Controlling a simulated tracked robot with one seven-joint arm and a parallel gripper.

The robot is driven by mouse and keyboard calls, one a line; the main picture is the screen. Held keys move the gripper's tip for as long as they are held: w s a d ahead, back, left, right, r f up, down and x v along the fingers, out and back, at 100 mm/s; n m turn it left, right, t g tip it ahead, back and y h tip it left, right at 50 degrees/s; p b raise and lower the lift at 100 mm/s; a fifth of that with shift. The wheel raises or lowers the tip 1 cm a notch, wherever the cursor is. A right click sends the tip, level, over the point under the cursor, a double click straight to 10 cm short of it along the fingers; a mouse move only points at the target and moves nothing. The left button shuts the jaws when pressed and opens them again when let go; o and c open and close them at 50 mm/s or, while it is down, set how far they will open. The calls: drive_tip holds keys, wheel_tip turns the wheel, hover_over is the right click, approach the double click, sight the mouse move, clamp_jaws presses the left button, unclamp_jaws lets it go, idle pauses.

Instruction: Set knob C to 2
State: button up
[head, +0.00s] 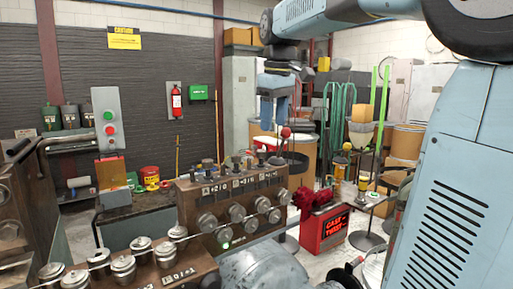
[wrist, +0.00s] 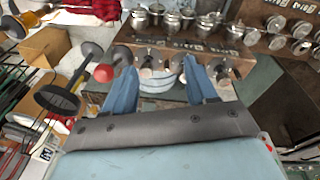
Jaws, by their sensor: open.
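A brown control panel (head: 190,205) with two rows of round silver knobs (head: 237,213) stands at the lower middle of the head view. White letters and digits run along its upper part, too small to tell which knob is C. My gripper (head: 274,122) is blue, points down and is apart from the panel, above and behind its right end in the picture. In the wrist view my gripper (wrist: 160,64) is open and empty. Part of a brown panel with knobs shows between and beyond its fingers. No knob is held.
A red ball-topped lever (head: 285,132) rises near my gripper; a red ball (wrist: 103,73) also shows left of the fingers in the wrist view. A red lit box (head: 324,228) is right of the panel.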

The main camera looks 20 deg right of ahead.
sight(260, 150)
drive_tip(key=w+r+n+g, duration=0.2)
drive_tip(key=w+r+n, duration=0.15)
drive_tip(key=w, duration=0.65)
drive_tip(key=f, duration=1.3)
drive_tip(key=shift+s+a+f, duration=0.2)
drive_tip(key=shift+s, duration=0.05)
drive_tip(key=c, duration=1.1)
drive_tip(key=shift+o, duration=0.2)
drive_tip(key=shift+a, duration=0.15)
